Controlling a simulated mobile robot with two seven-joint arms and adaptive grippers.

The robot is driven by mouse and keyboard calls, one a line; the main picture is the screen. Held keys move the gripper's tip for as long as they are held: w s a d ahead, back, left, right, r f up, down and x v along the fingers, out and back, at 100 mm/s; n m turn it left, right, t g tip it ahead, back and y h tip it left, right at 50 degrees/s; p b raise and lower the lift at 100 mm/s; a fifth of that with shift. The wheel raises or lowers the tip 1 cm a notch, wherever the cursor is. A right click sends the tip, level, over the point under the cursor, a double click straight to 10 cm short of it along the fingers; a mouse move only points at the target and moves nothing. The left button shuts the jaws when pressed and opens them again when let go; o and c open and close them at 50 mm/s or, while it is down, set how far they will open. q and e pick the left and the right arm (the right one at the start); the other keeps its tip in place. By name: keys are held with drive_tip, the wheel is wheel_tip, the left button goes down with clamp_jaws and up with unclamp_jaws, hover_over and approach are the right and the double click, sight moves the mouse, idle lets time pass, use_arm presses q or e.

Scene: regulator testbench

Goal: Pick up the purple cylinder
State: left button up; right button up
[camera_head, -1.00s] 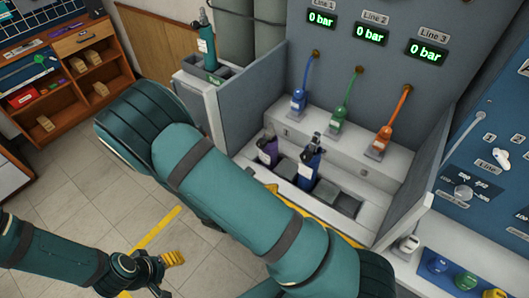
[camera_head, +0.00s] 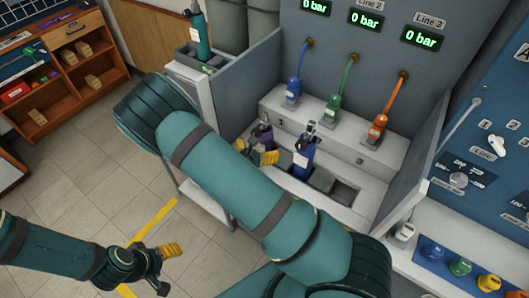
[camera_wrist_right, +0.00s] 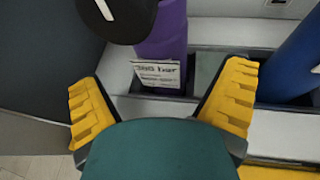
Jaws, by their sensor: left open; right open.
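The purple cylinder (camera_head: 262,137) stands upright in the holder at the left of the bench, with a dark top. In the right wrist view the purple cylinder (camera_wrist_right: 163,40) shows a white label and lies just ahead, between the yellow fingers. My right gripper (camera_wrist_right: 160,82) is open, with a finger on either side and a gap to the cylinder visible on each. In the head view the right gripper (camera_head: 264,157) is partly hidden by my arm, close beside the cylinder's lower part. My left gripper (camera_head: 163,269) is open and empty over the floor.
A blue cylinder (camera_head: 304,156) stands right of the purple one; it also shows in the right wrist view (camera_wrist_right: 294,65). A grey side panel (camera_head: 247,85) rises to the left. Empty holder slots (camera_head: 342,193) lie to the right. A teal cylinder (camera_head: 201,35) stands farther back.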

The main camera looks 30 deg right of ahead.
sight(261, 145)
drive_tip(key=x, duration=0.4)
drive_tip(key=shift+w+d, duration=0.15)
drive_tip(key=shift+d, duration=0.3)
drive_tip(key=shift+r, duration=0.1)
drive_tip(key=c, duration=1.4)
